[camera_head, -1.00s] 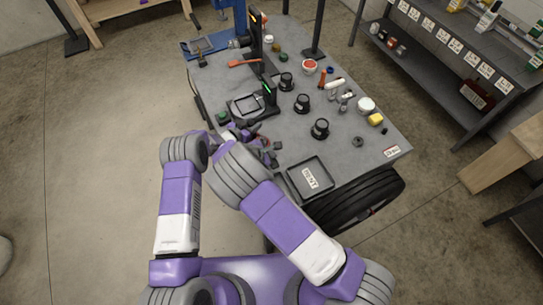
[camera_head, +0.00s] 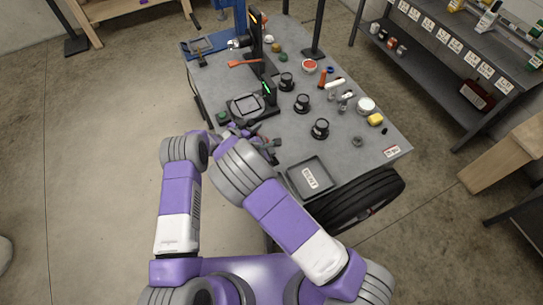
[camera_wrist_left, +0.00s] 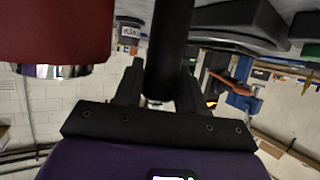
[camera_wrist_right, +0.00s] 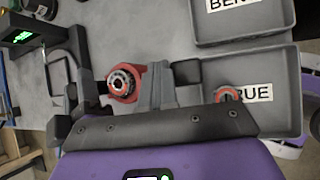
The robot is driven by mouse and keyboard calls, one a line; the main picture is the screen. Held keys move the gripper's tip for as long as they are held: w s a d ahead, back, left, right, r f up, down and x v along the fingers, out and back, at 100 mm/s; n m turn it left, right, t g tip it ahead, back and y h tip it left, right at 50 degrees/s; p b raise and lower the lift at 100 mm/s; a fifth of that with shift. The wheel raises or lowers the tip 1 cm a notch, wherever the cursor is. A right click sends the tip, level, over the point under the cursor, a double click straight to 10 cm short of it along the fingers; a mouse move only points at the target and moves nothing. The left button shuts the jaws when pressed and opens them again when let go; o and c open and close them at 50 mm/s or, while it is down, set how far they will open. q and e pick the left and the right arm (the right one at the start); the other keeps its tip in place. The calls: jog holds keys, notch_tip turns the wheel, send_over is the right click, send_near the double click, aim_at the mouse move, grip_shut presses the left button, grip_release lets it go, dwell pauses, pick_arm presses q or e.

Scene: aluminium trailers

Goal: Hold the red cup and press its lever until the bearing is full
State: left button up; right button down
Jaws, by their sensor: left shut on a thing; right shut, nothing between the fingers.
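The red cup (camera_wrist_right: 127,82) shows from above in the right wrist view, with a metal bearing (camera_wrist_right: 121,82) in its mouth. In the left wrist view the cup (camera_wrist_left: 55,32) fills the upper left, with a metal rim below. My left gripper (camera_wrist_left: 160,85) is shut on a black round bar (camera_wrist_left: 168,45) beside the cup, seemingly its handle. My right gripper (camera_wrist_right: 156,70) is shut and empty, just right of the cup in its wrist view. Both grippers are close together at the table's near left edge in the head view. I cannot make out the lever.
Several black pots, including one (camera_head: 320,129), stand on the table.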

jog(key=shift+w+r, duration=0.15)
jog(key=shift+r, duration=0.45)
jog(key=shift+w+a+r, duration=0.1)
jog(key=shift+w+r, duration=0.15)
jog(key=shift+r, duration=0.55)
jog(key=shift+w+a+r, duration=0.15)
jog(key=shift+w+r, duration=0.05)
jog(key=shift+r, duration=0.65)
jog(key=shift+w+a+r, duration=0.1)
jog(key=shift+w+r, duration=0.15)
jog(key=shift+r, duration=0.55)
jog(key=shift+r, duration=0.1)
dwell(0.8)
jog(key=shift+w+a+r, duration=0.1)
jog(key=shift+w+r, duration=0.15)
jog(key=shift+r, duration=0.65)
jog(key=shift+w+a+r, duration=0.1)
jog(key=shift+w+r, duration=0.15)
jog(key=shift+r, duration=0.6)
jog(key=shift+f, duration=0.1)
notch_tip(320, 180, down, 8)
jog(key=s+d, duration=0.1)
jog(key=s, duration=0.1)
jog(key=shift+s+f, duration=0.15)
jog(key=shift+s, duration=0.05)
jog(key=shift+f, duration=0.1)
dwell(0.9)
jog(key=shift+s+f, duration=0.1)
jog(key=shift+f, duration=0.2)
